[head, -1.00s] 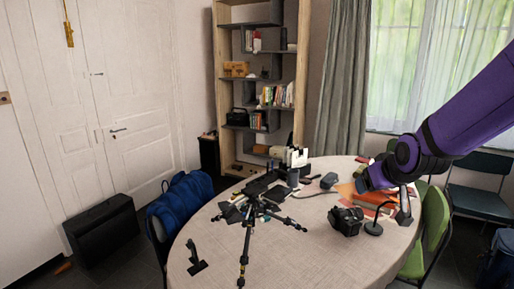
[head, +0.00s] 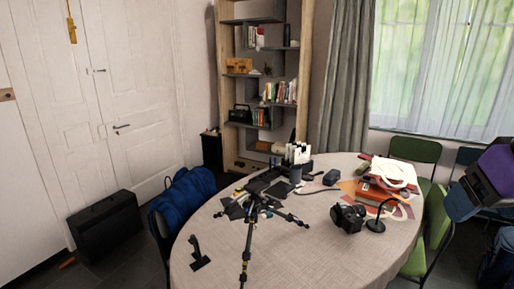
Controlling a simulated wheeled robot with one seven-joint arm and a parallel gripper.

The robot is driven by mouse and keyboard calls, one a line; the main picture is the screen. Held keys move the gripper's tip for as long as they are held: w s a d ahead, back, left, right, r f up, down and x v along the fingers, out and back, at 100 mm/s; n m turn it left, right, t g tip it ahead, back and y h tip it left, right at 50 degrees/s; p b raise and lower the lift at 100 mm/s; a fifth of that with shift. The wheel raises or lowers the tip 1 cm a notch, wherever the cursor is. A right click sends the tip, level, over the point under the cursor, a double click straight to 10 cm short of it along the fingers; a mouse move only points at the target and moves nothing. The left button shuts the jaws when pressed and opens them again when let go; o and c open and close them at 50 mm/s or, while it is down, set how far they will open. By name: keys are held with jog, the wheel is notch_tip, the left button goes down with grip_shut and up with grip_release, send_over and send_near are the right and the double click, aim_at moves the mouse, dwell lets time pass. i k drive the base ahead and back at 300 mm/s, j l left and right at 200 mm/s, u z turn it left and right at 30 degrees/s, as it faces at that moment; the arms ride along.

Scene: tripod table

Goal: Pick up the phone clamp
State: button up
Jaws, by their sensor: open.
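A small black upright piece with a flat foot, which looks like the phone clamp (head: 199,254), stands alone at the front left of the round table (head: 290,262). It is too small to make out its jaws. A black tripod (head: 249,232) stands with spread legs to its right. My gripper is out of view. Only a purple and black part of my arm shows at the right edge, beyond the table and far from the clamp.
A black camera (head: 348,217) and a gooseneck stand (head: 377,226) are at the table's right. Dark items crowd the back. Chairs ring the table, one holding a blue jacket (head: 184,200). The front middle of the tabletop is mostly clear.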

aim_at(201, 262)
jog(key=i+j+u, duration=0.1)
jog(key=j, duration=0.35)
jog(key=i+j, duration=0.3)
jog(key=i+j+u, duration=0.15)
jog(key=j, duration=0.4)
jog(key=i+j, duration=0.25)
jog(key=j, duration=0.15)
jog(key=u, duration=0.05)
